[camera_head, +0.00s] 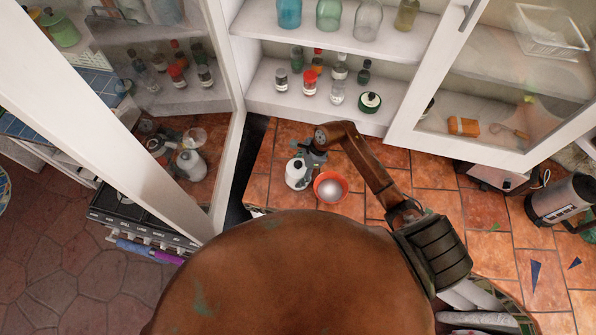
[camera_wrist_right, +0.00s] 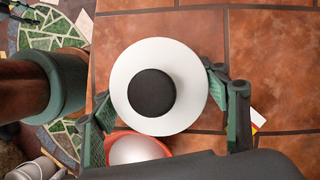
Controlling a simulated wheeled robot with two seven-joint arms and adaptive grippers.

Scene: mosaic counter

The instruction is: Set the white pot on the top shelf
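The white pot (camera_head: 297,175) stands on the tiled counter, left of an orange-red bowl (camera_head: 331,187). In the right wrist view the white pot (camera_wrist_right: 190,85), with its black round top, is seen from above. My right gripper (camera_head: 312,158) is at the pot. In the wrist view its green fingers (camera_wrist_right: 157,100) are spread wide, one on each side of the pot; whether they touch it is hard to tell. The upper shelf in view (camera_head: 300,37) holds several glass bottles and jars. My left gripper is not in view.
The lower shelf (camera_head: 265,95) holds several bottles and a green-and-white lidded jar (camera_head: 370,102). Glass doors stand open at left (camera_head: 215,110) and right (camera_head: 408,115). A metal kettle-like appliance (camera_head: 562,198) is at the right. The counter right of my arm has free room.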

